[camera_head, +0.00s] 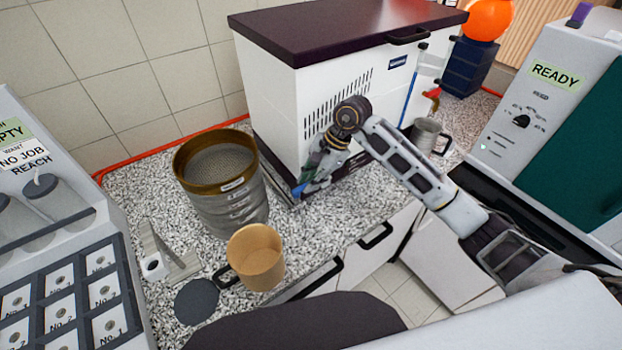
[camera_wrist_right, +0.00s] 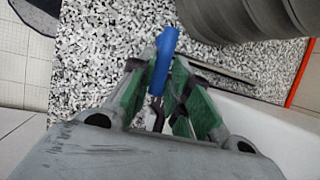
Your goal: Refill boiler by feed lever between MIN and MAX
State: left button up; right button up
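The boiler appears to be the white cabinet (camera_head: 290,85) with a dark top and side vents. A narrow upright gauge with a blue line (camera_head: 410,98) is on its right face; MIN and MAX marks are too small to read. My right gripper (camera_head: 305,184) is low at the cabinet's near left corner. In the right wrist view, its green-padded fingers (camera_wrist_right: 160,75) close around a blue handle (camera_wrist_right: 165,58), likely the feed lever. The blue tip (camera_head: 298,190) also shows in the head view. The lever's base is hidden by the gripper. My left gripper is out of view.
A grey mug (camera_head: 428,137) stands below a red tap (camera_head: 433,94). A machine reading READY (camera_head: 556,75) is at right; a sample rack (camera_head: 65,300) is at left.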

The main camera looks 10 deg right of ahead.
grip_shut()
pick_arm(q)
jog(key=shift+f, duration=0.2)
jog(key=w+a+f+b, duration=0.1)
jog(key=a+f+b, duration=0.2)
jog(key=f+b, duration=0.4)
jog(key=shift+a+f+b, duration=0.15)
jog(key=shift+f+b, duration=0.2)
jog(key=shift+b, duration=0.25)
pick_arm(e)
jog(key=s+m+t, duration=0.1)
jog(key=m, duration=0.1)
jog(key=m+t, duration=0.1)
jog(key=m, duration=0.1)
jog(key=s+m+h, duration=0.1)
jog(key=m, duration=0.1)
jog(key=shift+s+m+t, duration=0.3)
jog(key=shift+t, duration=0.1)
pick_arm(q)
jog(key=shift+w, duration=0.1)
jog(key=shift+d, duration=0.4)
